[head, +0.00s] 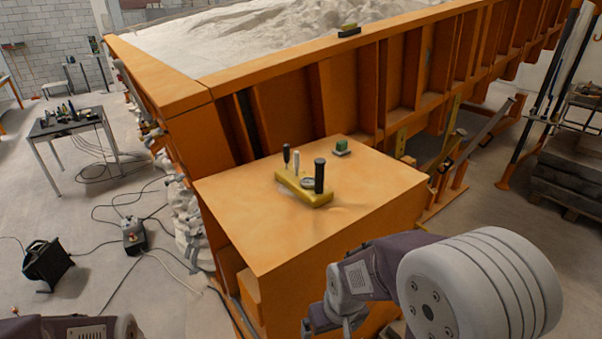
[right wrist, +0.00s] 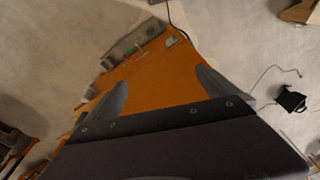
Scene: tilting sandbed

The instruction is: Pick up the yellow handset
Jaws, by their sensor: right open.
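The yellow handset (head: 303,188) lies on top of the orange box (head: 262,244) in the head view. Black and pale upright levers and a thick black knob stand up from it. My right gripper (head: 330,325) is low in front of the box, apart from the handset and to its lower right. In the right wrist view the fingers of my right gripper (right wrist: 161,78) are spread with nothing held between them. An orange surface shows beyond them; I cannot make out the handset there. Only part of my left arm shows at the lower left; its gripper is out of frame.
A small green item (head: 342,147) sits on the box behind the handset. The large orange sandbed (head: 345,95) rises just behind the box. A grey table (head: 75,124) with bottles stands at left. Cables and a black case (head: 46,264) lie on the floor.

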